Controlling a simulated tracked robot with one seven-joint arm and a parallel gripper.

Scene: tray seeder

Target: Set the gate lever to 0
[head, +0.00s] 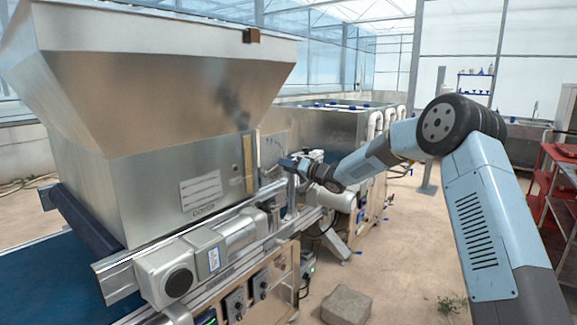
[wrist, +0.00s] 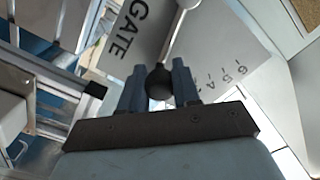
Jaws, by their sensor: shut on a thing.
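The gate lever shows in the wrist view as a round black knob (wrist: 159,84). My gripper (wrist: 160,72) is shut on this knob, one finger on each side. Behind it is a pale plate (wrist: 228,50) marked GATE, with a scale on its right part where 6, 5 and 4 can be read. The lower numbers are hidden by my fingers, so the lever's setting cannot be read. In the head view my gripper (head: 293,162) is at the right side of the metal hopper (head: 100,100); the knob is too small to make out there.
Below the hopper are a motor housing (head: 170,272) and a metal rail on the seeder frame. A second metal machine (head: 335,125) stands behind my gripper. A stone block (head: 346,304) lies on the floor. A red cart (head: 560,190) is at the far right.

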